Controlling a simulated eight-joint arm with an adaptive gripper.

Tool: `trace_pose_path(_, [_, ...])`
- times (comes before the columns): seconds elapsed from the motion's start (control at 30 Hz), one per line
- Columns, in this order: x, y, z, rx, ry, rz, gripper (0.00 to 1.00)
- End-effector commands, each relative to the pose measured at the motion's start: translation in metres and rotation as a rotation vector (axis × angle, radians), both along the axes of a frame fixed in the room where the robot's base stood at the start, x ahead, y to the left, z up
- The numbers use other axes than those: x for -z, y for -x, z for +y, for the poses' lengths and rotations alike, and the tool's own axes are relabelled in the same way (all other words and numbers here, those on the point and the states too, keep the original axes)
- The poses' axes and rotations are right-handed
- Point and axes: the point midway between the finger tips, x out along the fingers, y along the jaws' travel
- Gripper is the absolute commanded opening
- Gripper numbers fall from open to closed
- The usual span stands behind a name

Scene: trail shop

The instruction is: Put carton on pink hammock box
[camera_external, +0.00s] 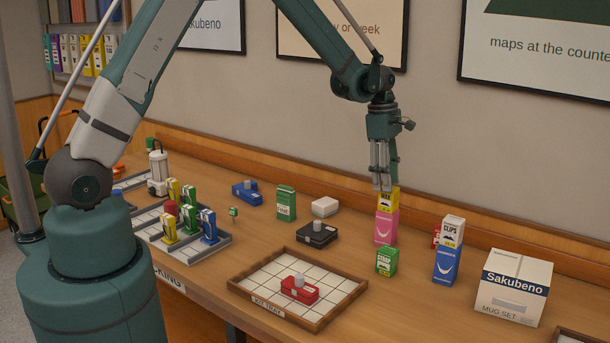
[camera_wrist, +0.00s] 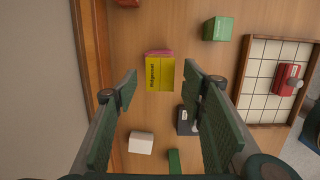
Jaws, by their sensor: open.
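A yellow carton (camera_external: 388,200) sits upright on top of the pink hammock box (camera_external: 385,228). In the wrist view the yellow carton (camera_wrist: 160,74) shows its top, and a strip of the pink box (camera_wrist: 158,52) shows behind it. My gripper (camera_external: 382,188) is open right above the carton, with its fingertips near the carton's top. In the wrist view my fingers (camera_wrist: 160,80) stand apart to either side of the carton, with nothing held between them. Whether a fingertip touches the carton I cannot tell.
A green carton (camera_external: 387,262) stands in front of the pink box. A blue box (camera_external: 446,266) with a white and yellow carton (camera_external: 453,231) on it stands to the right, near a mug-set box (camera_external: 512,288). A kit tray (camera_external: 240,284) lies front left, holding a red item (camera_external: 299,291).

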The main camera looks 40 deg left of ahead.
Motion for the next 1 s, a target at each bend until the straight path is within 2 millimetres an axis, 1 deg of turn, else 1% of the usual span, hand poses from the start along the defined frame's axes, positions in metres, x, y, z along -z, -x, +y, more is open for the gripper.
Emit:
trace_pose_path(0.1, [-0.018,0.001,0.003,-0.001,0.000,0.000,0.41])
trace_pose_path(0.3, [-0.046,0.001,0.008,-0.001,0.000,0.000,0.41])
trace_pose_path(0.5, [-0.065,0.001,0.010,-0.001,0.000,0.000,0.41])
trace_pose_path(0.7, [-0.072,0.000,0.011,-0.001,0.000,0.000,0.41])
trace_pose_path(1.0, [-0.073,0.000,0.011,0.000,0.000,0.000,0.41])
